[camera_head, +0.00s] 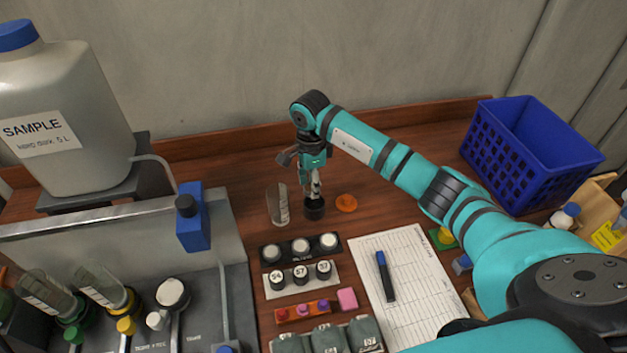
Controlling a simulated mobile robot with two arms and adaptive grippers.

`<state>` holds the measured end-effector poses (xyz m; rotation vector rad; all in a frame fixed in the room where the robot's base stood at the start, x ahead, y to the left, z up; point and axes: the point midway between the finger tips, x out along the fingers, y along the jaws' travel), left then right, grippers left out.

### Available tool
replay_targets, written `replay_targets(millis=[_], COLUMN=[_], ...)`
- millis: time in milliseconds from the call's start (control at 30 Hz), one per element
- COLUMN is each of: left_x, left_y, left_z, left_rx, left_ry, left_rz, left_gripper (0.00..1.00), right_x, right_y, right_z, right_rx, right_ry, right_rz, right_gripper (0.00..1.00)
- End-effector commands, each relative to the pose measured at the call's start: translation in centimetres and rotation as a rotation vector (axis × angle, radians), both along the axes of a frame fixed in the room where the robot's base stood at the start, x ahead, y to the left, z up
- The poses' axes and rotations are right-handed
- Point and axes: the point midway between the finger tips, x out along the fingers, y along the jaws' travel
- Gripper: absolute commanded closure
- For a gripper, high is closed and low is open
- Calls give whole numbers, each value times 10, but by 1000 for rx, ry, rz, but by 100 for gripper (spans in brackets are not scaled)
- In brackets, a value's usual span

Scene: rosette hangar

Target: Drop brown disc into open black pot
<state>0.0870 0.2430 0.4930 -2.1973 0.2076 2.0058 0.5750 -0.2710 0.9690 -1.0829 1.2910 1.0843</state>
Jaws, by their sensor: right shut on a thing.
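A small black pot (314,210) stands on the wooden bench, near the back wall. My right gripper (314,194) points straight down directly over the pot's mouth, its fingertips at or just above the rim. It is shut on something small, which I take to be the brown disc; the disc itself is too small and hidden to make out. I cannot tell whether the fingertips touch the pot. An orange round piece (346,203) lies flat on the bench just right of the pot. My left gripper is out of view.
A clear upright piece (278,205) stands close left of the pot. In front are a black rack (287,262) of white-topped vials, a row of numbered pots (301,285), and a paper sheet (405,290) with a marker (385,277). A blue crate (530,150) stands at right.

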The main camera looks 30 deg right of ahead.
Motion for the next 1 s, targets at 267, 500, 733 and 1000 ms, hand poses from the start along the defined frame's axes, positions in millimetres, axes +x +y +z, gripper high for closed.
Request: replay_targets(millis=[267, 500, 733, 1000], left_x=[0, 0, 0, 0], left_y=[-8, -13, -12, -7], left_z=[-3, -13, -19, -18], left_rx=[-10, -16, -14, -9], left_ry=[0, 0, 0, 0], left_rz=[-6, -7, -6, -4], left_gripper=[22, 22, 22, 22], right_x=[2, 1, 2, 2], right_y=[-6, -6, -6, -6], right_z=[-16, -33, -44, -44], right_rx=[0, 0, 1, 0], right_ry=[-2, -1, -3, -2], right_rz=[-89, -85, -84, -83], right_gripper=[83, 83, 83, 83])
